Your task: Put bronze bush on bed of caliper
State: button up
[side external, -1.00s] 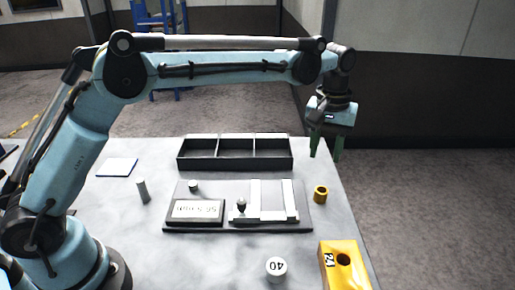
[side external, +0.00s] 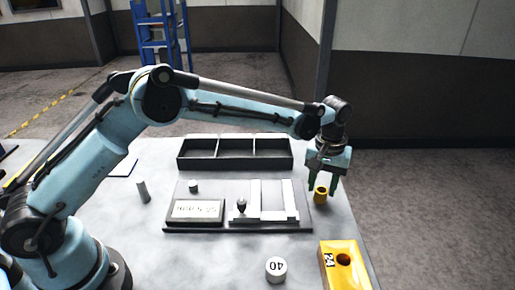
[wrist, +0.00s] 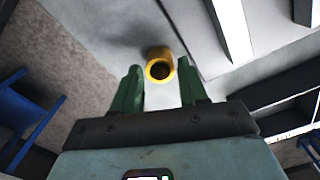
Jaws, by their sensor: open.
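The bronze bush (side external: 320,194) is a short golden ring standing upright on the table, right of the dark base plate. In the wrist view the bush (wrist: 160,66) shows its open bore, just beyond and between the fingertips. My gripper (side external: 324,184) is open, its green fingers pointing down at the bush. In the wrist view my gripper (wrist: 158,82) has a finger on either side, with nothing held. Whether a finger touches the bush cannot be told. The caliper (side external: 262,214) is a pale frame with a flat bed and upright jaws on the base plate.
A yellow block (side external: 345,268) marked 24 with a hole stands at front right. A white cylinder (side external: 276,269) marked 40 stands at the front. A three-compartment dark tray (side external: 235,165) lies behind the plate. A display box (side external: 197,210) and a grey pin (side external: 143,191) are to the left.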

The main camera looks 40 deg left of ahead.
jog(key=shift+f, duration=1.15)
grip_shut()
jog(key=shift+r, duration=0.1)
